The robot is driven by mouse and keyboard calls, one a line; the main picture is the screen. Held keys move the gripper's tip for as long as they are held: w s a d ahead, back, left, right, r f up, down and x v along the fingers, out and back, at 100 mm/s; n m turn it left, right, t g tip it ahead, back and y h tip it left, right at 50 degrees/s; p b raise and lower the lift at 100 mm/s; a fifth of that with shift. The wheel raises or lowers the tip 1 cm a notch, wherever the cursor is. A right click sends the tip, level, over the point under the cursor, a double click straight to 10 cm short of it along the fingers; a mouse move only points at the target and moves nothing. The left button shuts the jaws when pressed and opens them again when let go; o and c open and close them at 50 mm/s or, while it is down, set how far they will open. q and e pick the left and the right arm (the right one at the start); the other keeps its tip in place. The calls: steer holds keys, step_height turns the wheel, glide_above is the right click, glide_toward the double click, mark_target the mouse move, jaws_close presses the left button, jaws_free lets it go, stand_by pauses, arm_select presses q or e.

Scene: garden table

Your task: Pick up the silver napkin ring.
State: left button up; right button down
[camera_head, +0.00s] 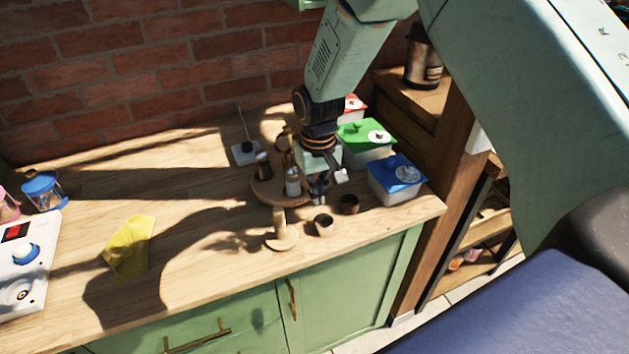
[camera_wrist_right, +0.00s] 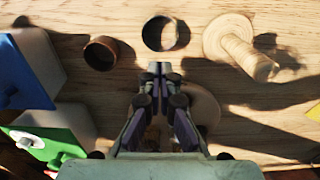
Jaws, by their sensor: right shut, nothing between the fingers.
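Two small open rings stand on the wooden counter. The one nearer the wooden stand looks greyish in the right wrist view (camera_wrist_right: 172,34) and brownish in the head view (camera_head: 323,226), and is most likely the silver napkin ring. The other, a darker copper-brown ring (camera_head: 349,205), lies to its right in the head view and to its left in the wrist view (camera_wrist_right: 101,53). My right gripper (camera_head: 318,197) points down behind the rings, beside the round board. Its fingers (camera_wrist_right: 158,68) are closed together and empty, apart from both rings. My left gripper is not in view.
A wooden stand (camera_head: 281,241) is left of the rings. A round board (camera_head: 262,195) with several bottles is close to my right gripper. Blue-lidded (camera_head: 398,186) and green-lidded (camera_head: 366,150) boxes stand right. A yellow cloth (camera_head: 130,246) lies left; the counter between is clear.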

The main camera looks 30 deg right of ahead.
steer(key=f, duration=0.5)
steer(key=shift+w+a, duration=0.2)
steer(key=shift+w, duration=0.2)
steer(key=shift+s+d+r, duration=0.1)
steer(key=shift+s, duration=0.15)
arm_select(q)
steer(key=shift+a+f, duration=0.1)
steer(key=shift+f, duration=0.05)
steer(key=shift+w+a, duration=0.1)
steer(key=shift+w, duration=0.05)
arm_select(e)
steer(key=shift+w, duration=0.1)
